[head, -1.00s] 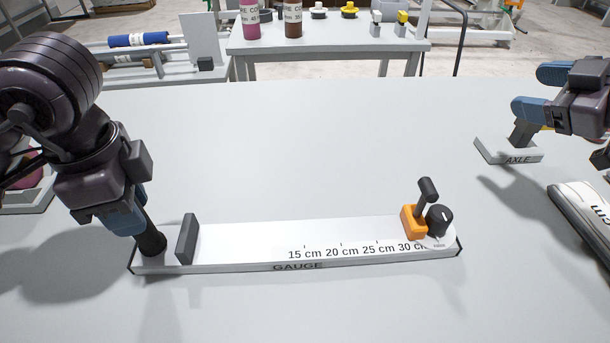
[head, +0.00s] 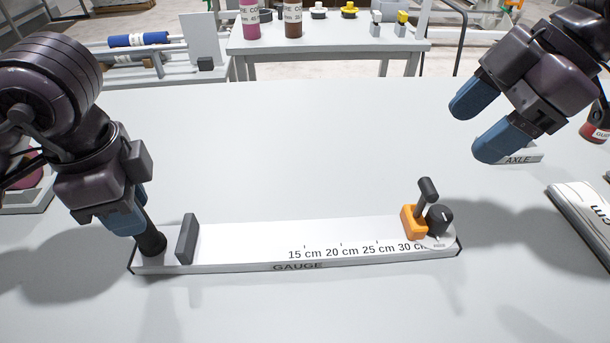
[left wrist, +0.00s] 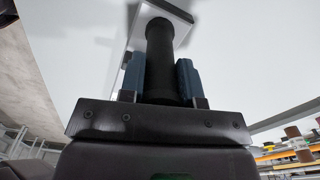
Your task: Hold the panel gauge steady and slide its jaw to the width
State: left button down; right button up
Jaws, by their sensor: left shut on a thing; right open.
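The panel gauge (head: 255,240) is a long white board lying flat on the table, marked 15 to 30 cm. A dark fixed stop (head: 187,239) stands near its left end. The orange sliding jaw (head: 413,222), with a dark upright handle (head: 428,190), sits near the right end, by the 30 cm mark. A black knob (head: 439,220) is beside it. My left gripper (head: 137,225) is shut on the black post (head: 151,243) at the gauge's left end; the left wrist view shows the post (left wrist: 160,60) between the fingers. My right gripper (head: 480,128) is open and empty, above and right of the jaw.
A grey block labelled AXLE (head: 522,156) lies behind my right gripper, partly hidden. A white item marked cm (head: 585,212) lies at the right edge. The table (head: 300,150) is clear behind the gauge. A back table (head: 335,43) holds bottles.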

aim_at(433, 186)
pick_arm(q)
jog(key=shift+s+f, duration=0.1)
jog(key=shift+f, duration=0.3)
pick_arm(e)
jog(key=shift+n+g+h, duration=0.3)
jog(key=shift+g, duration=0.3)
jog(key=x, duration=0.4)
jog(key=s+x, duration=0.1)
jog(key=x, duration=0.7)
jog(key=shift+s, duration=0.25)
grip_shut()
jog(key=shift+a, duration=2.2)
grip_release()
